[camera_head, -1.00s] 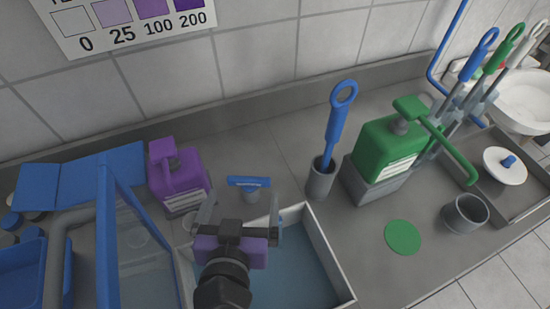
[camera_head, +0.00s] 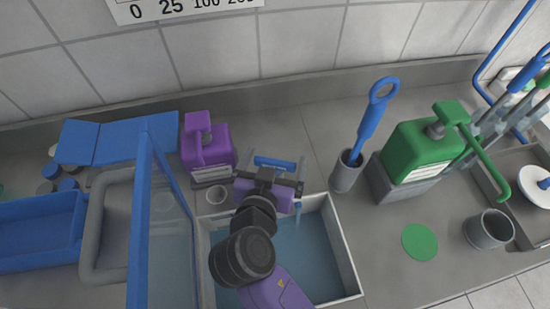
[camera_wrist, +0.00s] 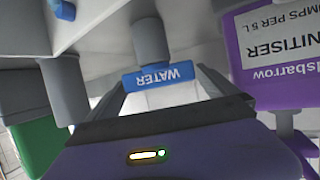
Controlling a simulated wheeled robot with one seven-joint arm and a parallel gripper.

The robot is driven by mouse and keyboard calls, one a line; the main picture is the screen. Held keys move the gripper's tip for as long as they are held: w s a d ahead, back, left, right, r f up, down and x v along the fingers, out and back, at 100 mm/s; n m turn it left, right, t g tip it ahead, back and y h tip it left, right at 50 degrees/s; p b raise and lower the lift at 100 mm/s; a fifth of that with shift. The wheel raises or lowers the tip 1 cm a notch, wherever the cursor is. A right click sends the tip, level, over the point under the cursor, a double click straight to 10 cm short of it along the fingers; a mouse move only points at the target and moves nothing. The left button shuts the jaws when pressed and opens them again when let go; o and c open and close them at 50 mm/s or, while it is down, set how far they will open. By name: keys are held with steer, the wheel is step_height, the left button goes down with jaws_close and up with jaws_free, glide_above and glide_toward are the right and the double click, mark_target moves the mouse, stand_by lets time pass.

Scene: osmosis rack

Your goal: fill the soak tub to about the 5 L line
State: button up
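The soak tub (camera_head: 345,250) is a pale, open rectangular tub on the counter, partly hidden behind my arm. Its inside looks blue; I cannot read a level or a 5 L line. A blue lever marked WATER (camera_head: 275,164) sits on a grey post behind the tub. It also shows upside down in the wrist view (camera_wrist: 158,76). My gripper (camera_head: 271,174) is open, its fingers spread towards both sides of the lever. In the wrist view my gripper (camera_wrist: 160,92) has a finger on each side of the lever; contact is unclear.
A purple sanitiser bottle (camera_head: 207,145) stands left of the lever. A blue-handled brush (camera_head: 372,120) in a grey holder and a green bottle (camera_head: 420,150) stand to the right. A clear blue-edged panel (camera_head: 168,240) rises left of the tub. A green disc (camera_head: 420,242) lies on the counter.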

steer(key=c, duration=1)
steer(key=shift+s+f+n+y, duration=0.1)
steer(key=shift+n+y, duration=0.7)
steer(key=shift+y, duration=0.1)
steer(key=shift+n+y+p, duration=0.55)
steer(key=shift+n+y, duration=0.35)
steer(key=shift+y, duration=0.3)
steer(key=shift+n+y+p, duration=0.55)
steer(key=shift+n+y, duration=0.25)
steer(key=o, duration=1.2)
